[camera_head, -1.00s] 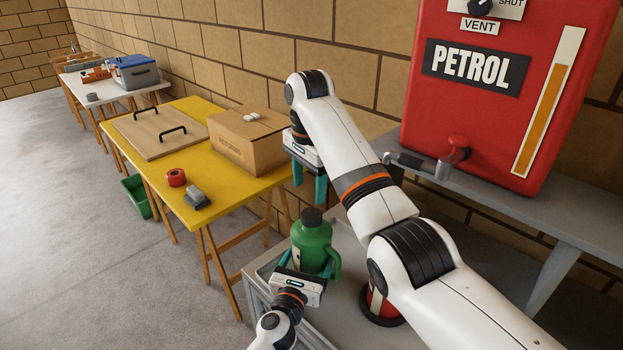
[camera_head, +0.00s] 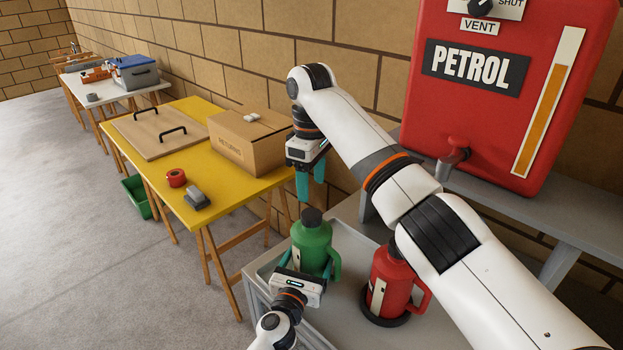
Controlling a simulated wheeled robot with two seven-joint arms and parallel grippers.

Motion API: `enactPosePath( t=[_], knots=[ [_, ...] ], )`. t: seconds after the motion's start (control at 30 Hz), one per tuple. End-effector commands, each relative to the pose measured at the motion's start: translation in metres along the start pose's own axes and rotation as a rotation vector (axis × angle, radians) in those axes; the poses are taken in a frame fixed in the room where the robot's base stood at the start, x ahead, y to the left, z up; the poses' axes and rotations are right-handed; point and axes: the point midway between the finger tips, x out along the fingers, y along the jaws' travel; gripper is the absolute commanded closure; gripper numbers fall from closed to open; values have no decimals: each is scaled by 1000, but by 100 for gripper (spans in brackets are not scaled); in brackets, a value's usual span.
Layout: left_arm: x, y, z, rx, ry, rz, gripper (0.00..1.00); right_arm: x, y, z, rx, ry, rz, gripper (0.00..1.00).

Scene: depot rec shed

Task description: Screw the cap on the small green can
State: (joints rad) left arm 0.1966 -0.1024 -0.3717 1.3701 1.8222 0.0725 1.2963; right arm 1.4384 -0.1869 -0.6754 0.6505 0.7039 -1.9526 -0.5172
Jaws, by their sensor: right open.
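The small green can (camera_head: 313,245) stands upright on the grey cart at the lower middle, its handle to the right. A black cap (camera_head: 312,216) sits on its neck; how tightly it is seated I cannot tell. My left gripper (camera_head: 306,266) is at the near side of the can, with its teal fingers on both sides of the body, shut on it. My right gripper (camera_head: 311,184) hangs above the cap with its fingers pointing down, open and empty, apart from the cap.
A red can (camera_head: 388,283) stands in a dark ring on the cart (camera_head: 262,268), partly behind my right arm. A red petrol tank (camera_head: 480,115) with a tap (camera_head: 453,158) stands on a grey bench. A yellow table (camera_head: 232,194) holds a cardboard box (camera_head: 243,146) and red tape (camera_head: 176,178).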

Motion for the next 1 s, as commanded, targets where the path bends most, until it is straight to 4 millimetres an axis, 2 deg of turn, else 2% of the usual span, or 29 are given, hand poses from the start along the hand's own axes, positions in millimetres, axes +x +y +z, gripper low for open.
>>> enactPosePath(
  t=[0.13, 0.53, 0.67, 1.0],
  knots=[
    [0, 0, 1, 0, -1, 0, 80, 0, 0, -1, -63, 2, 1, 41],
    [0, 0, 1, 0, -1, 0, 80, 4, 0, -1, -67, 2, 2, 41],
    [0, 0, 1, 0, -1, 0, 80, 17, 0, -1, -67, 2, 3, 41],
    [0, 0, 1, 0, -1, 0, 80, 67, 0, -1, -65, 3, 3, 41]
  ],
)
